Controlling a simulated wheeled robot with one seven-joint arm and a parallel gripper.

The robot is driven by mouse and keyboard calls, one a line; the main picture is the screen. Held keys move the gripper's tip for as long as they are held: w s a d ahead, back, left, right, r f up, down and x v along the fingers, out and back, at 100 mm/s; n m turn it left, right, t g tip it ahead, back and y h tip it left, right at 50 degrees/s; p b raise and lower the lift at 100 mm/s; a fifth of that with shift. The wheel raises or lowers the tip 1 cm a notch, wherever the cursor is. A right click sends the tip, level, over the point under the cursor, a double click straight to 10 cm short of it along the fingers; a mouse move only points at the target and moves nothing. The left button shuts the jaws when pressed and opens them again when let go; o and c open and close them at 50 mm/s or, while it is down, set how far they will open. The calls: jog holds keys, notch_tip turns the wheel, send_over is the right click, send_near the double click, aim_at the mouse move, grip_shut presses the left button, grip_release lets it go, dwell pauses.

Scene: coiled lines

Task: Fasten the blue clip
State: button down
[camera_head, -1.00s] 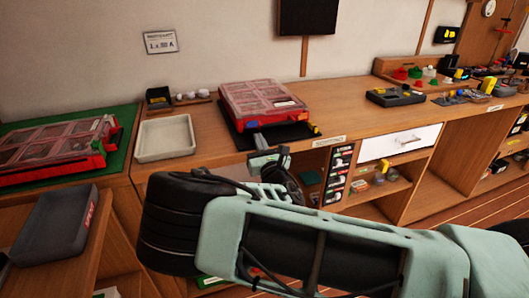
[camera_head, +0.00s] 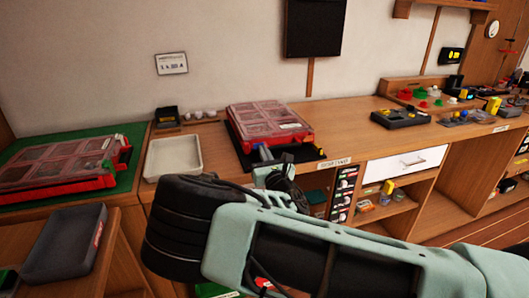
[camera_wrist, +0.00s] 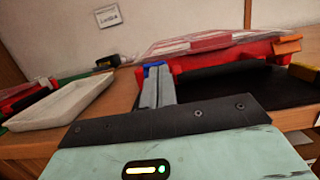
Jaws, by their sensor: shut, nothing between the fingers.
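A red case with a clear, sectioned lid (camera_head: 268,122) lies on a black mat (camera_head: 303,151) on the workbench. In the wrist view its red front wall (camera_wrist: 225,58) stands just beyond my fingers. The blue clip (camera_wrist: 147,69) shows as a small blue patch at my fingertips, largely hidden behind them; I cannot tell whether it is fastened or whether they touch it. An orange clip (camera_wrist: 287,46) is at the right of the case front. My gripper (camera_wrist: 158,72) is shut and empty, pointing at the left part of the case front; it also shows in the head view (camera_head: 264,156).
A pale empty tray (camera_head: 172,157) stands left of the case. A second red case (camera_head: 58,165) lies on a green mat further left. A small yellow item (camera_wrist: 305,72) is at the mat's right. Bare bench (camera_head: 345,135) lies to the right.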

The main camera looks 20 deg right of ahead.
aim_at(257, 136)
jog(key=shift+r, duration=0.15)
jog(key=r+g+p, duration=0.1)
jog(key=p, duration=0.1)
jog(key=r+g+p, duration=0.1)
jog(key=p, duration=0.2)
jog(key=shift+w+r+g+p, duration=0.15)
jog(key=shift+w+g+p, duration=0.15)
jog(key=shift+w+p, duration=0.05)
jog(key=g+p, duration=0.1)
jog(key=r+g+p, duration=0.1)
jog(key=p, duration=0.1)
jog(key=shift+w+r+p, duration=0.1)
jog(key=shift+w+p, duration=0.2)
jog(key=shift+w, duration=0.05)
jog(key=w+g+p, duration=0.1)
jog(key=p, duration=0.2)
jog(key=w+r+g+p, duration=0.1)
jog(key=g+p, duration=0.1)
jog(key=p, duration=0.1)
jog(key=shift+r, duration=0.2)
jog(key=shift+w+g+p, duration=0.15)
jog(key=shift+g+p, duration=0.45)
jog(key=shift+p, duration=0.05)
jog(key=shift+f, duration=0.5)
jog(key=shift+r, duration=0.85)
